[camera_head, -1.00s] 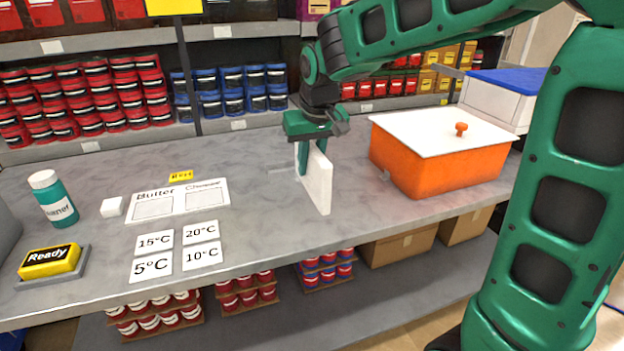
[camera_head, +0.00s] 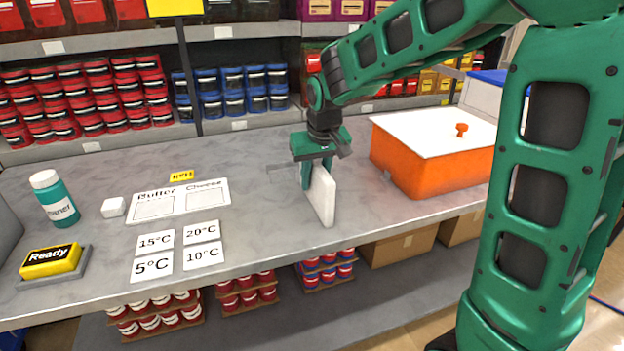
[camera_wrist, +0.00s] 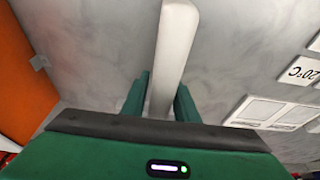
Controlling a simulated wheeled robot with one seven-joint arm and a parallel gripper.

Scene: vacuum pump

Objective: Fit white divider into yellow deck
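The white divider (camera_head: 322,194) is a thin upright slab over the middle of the grey counter, left of the orange box. My gripper (camera_head: 312,173) points down and is shut on the divider's upper part. In the wrist view, the divider (camera_wrist: 174,45) sits between the two green fingers (camera_wrist: 161,99) and extends beyond them. I cannot tell whether its lower edge touches the counter. No yellow deck is clearly identifiable; the yellow things on the counter are a "Ready" block (camera_head: 50,259) in a grey base and a small yellow tag (camera_head: 181,176).
An orange box with a white lid (camera_head: 425,165) stands close right of the divider.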

